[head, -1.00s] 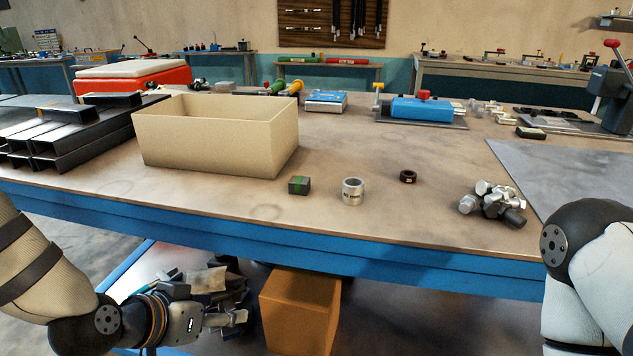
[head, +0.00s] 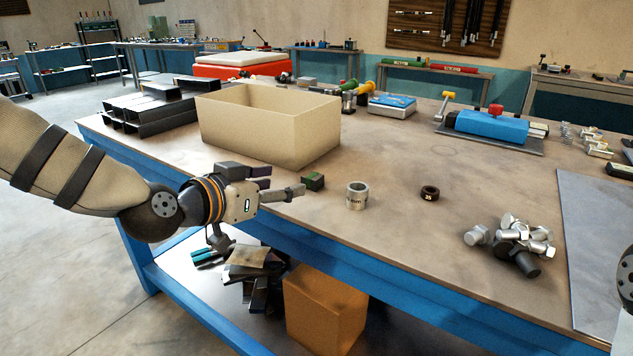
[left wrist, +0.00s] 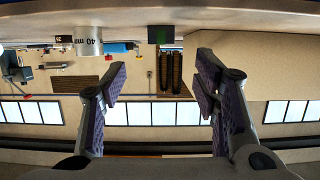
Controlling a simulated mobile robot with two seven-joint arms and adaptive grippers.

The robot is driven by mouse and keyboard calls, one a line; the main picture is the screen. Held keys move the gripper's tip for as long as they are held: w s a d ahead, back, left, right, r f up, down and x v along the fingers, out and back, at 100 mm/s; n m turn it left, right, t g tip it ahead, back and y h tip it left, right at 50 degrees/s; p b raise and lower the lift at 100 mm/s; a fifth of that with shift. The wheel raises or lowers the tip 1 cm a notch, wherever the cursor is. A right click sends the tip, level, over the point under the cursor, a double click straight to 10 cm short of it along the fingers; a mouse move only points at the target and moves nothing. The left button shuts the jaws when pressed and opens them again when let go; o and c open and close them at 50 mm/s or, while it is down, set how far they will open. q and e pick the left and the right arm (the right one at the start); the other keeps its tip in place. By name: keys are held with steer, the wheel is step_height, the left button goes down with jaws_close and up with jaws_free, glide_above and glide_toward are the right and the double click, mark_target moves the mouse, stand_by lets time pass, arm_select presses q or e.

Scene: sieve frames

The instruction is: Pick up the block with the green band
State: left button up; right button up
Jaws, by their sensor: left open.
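In the left wrist view, which looks upside down, the block (left wrist: 161,35) shows at the top, ahead of and between the spread fingers (left wrist: 163,92). My right gripper is out of view.
The open beige box (head: 270,133) stands behind the block. Dark metal tubes (head: 160,108) lie at the left. Bare bench (head: 400,235) lies between rings and bolts.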

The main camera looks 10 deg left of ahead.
mark_target(308, 178)
arm_select(q)
steer(key=b+x, duration=0.1)
steer(key=x, duration=0.8)
steer(key=shift+f+b, duration=0.25)
steer(key=shift+b, duration=0.1)
steer(key=shift+w, duration=0.25)
steer(key=shift+r, duration=0.25)
jaws_close()
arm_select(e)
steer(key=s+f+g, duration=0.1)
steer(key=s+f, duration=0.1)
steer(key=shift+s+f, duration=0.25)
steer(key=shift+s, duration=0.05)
